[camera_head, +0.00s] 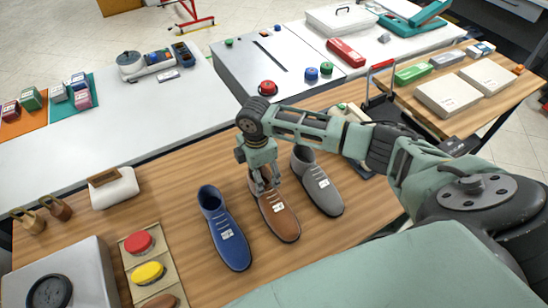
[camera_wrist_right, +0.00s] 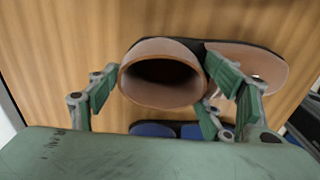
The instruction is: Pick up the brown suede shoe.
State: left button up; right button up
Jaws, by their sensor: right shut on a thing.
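The brown suede shoe (camera_head: 284,223) is on the wooden counter, between a blue shoe (camera_head: 224,228) and a grey shoe (camera_head: 322,187), with its toe toward the front. A white tag is on its upper. My right gripper (camera_head: 264,186) points down and is shut on the brown shoe at its ankle end, partly hiding it. In the right wrist view the round ankle opening of the brown shoe (camera_wrist_right: 160,99) lies between the fingers. I cannot tell whether its sole is off the counter. My left gripper is not in view.
Red and yellow discs (camera_head: 149,272) sit on a tan strip at the front left, beside a grey box (camera_head: 80,272). A white and brown item (camera_head: 115,190) stands behind. A grey panel with buttons (camera_head: 275,72) is at the back.

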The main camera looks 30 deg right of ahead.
jog(key=shift+c, duration=1.4)
